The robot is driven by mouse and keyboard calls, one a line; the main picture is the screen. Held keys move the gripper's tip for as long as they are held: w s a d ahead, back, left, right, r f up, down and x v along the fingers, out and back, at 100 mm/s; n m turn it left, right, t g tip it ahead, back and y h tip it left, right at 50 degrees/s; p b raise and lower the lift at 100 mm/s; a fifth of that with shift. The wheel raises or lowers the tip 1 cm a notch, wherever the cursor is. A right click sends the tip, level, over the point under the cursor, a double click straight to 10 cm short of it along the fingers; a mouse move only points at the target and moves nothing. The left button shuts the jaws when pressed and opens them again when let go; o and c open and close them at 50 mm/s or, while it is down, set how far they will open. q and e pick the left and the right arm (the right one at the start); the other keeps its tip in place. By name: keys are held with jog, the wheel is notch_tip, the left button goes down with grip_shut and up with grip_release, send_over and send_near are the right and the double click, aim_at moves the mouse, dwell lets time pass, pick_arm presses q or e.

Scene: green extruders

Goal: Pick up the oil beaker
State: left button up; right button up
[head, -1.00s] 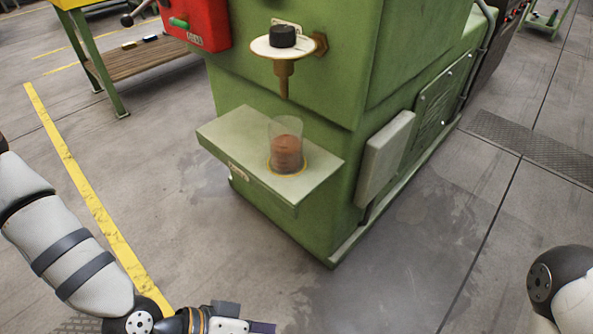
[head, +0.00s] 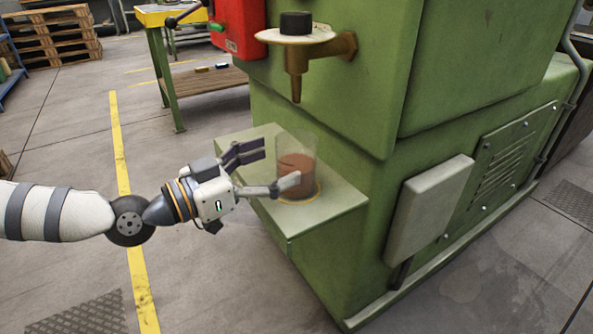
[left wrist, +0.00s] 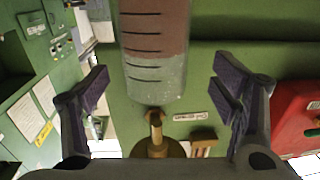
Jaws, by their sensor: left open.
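The oil beaker (head: 301,163) is a clear cylinder with reddish-brown oil in its lower part. It stands upright on the green machine's shelf (head: 335,205), within a yellow ring. My left gripper (head: 279,165) is open at the beaker's left side, one finger toward its far side and the other toward its near side. In the left wrist view the beaker (left wrist: 153,55) shows upside down, with dark measuring lines, centred between the spread fingers (left wrist: 161,85). Gaps show on both sides of it there. My right gripper is out of view.
A brass nozzle (head: 296,80) with a white dish and black knob hangs above the beaker. A red box (head: 238,28) is on the machine at the upper left. A grey box (head: 430,210) juts from the machine's right side.

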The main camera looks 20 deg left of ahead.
aim_at(296, 156)
pick_arm(q)
jog(key=x, duration=0.5)
jog(key=shift+s+d+f, duration=0.2)
jog(key=shift+d, duration=0.05)
jog(key=c, duration=1.4)
jog(key=shift+r, duration=0.2)
jog(key=shift+c, duration=0.8)
